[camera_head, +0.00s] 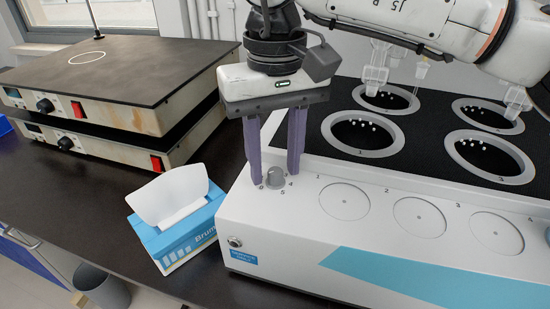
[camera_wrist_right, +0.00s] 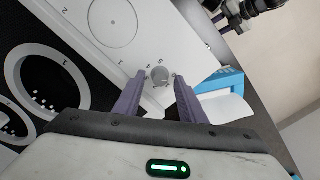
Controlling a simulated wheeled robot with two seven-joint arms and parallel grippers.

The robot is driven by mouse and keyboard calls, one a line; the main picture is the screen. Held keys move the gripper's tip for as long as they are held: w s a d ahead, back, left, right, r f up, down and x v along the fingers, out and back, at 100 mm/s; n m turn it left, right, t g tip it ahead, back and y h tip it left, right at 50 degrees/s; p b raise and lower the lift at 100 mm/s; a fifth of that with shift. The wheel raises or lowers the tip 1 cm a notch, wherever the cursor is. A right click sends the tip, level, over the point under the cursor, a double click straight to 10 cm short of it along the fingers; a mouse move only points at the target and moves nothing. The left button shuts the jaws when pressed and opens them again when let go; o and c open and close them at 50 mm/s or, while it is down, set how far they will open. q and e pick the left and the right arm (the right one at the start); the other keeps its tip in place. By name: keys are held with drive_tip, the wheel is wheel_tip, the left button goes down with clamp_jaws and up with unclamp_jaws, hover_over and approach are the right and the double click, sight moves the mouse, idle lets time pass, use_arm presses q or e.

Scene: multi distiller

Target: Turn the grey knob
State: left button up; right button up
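The grey knob (camera_head: 275,178) stands on the white front panel of the distiller (camera_head: 300,215), near its left corner, with small numbers around it. My right gripper (camera_head: 276,178) points down over it, with one purple finger on each side. In the right wrist view the knob (camera_wrist_right: 159,76) lies between the fingertips of the right gripper (camera_wrist_right: 159,80), with a gap showing at the sides. The right gripper is open. My left gripper (camera_wrist_right: 232,20) shows only partly at the top of the right wrist view, dark with purple parts; its opening is unclear.
A blue tissue box (camera_head: 185,235) stands left of the distiller, close to the panel. Stacked hot plates (camera_head: 110,80) stand farther left. Round wells (camera_head: 362,133) and glass parts (camera_head: 376,75) are behind the panel. A grey bin (camera_head: 100,288) is below the bench edge.

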drive_tip(key=shift+c, duration=1)
clamp_jaws()
